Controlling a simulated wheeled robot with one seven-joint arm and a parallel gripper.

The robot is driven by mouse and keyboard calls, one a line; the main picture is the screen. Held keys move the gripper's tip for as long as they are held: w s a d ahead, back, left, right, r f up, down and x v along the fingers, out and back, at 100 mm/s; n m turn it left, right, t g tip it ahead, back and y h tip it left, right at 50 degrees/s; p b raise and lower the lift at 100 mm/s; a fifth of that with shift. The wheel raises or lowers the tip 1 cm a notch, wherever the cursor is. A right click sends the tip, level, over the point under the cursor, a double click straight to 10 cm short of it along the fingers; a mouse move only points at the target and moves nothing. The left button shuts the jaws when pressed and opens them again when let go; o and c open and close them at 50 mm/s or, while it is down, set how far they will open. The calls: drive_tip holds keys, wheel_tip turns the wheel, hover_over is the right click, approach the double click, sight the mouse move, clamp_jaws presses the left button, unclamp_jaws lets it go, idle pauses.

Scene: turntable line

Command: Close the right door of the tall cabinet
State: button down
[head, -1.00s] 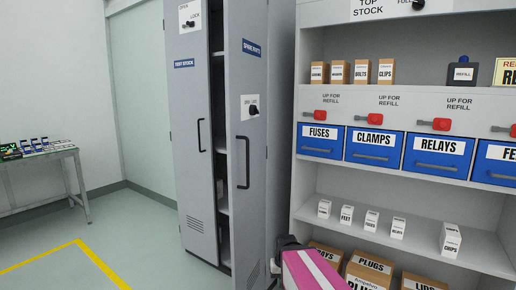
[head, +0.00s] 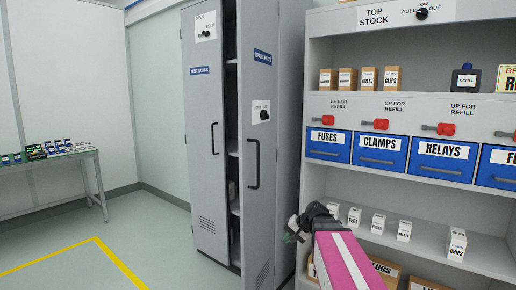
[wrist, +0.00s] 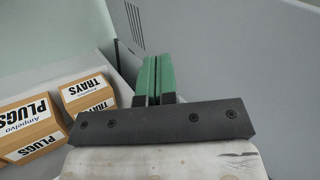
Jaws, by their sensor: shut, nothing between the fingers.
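The tall grey cabinet has a left door (head: 208,165) labelled TEST STOCK and a right door (head: 258,205) labelled SPARE PARTS. The right door stands ajar, turned outward, with a dark vertical gap and shelves showing between the doors. It has a black bar handle (head: 254,164) and a knob above it. My gripper (head: 292,232) is low in the head view, to the right of the right door's lower part; I cannot tell if they touch. In the wrist view its green fingers (wrist: 152,80) are together and empty, with a grey slotted panel beyond.
A shelf unit (head: 318,175) with blue bins and small boxes stands close on the right. Cardboard boxes (wrist: 88,97) lie left of the fingers in the wrist view. A side table (head: 60,158) is far left. The floor (head: 60,270) before the cabinet is clear.

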drive_tip(key=w+r+m+t+y, duration=0.1)
drive_tip(key=w+r+t+y, duration=0.3)
drive_tip(key=r, duration=1.3)
drive_tip(key=y, duration=0.5)
approach(252, 146)
drive_tip(key=x, duration=0.7)
drive_tip(key=shift+s+a+r, duration=0.1)
drive_tip(key=shift+s, duration=0.1)
drive_tip(key=shift+w+a, duration=0.1)
drive_tip(key=shift+a, duration=0.15)
drive_tip(key=shift+a+m, duration=0.1)
drive_tip(key=shift+m, duration=0.2)
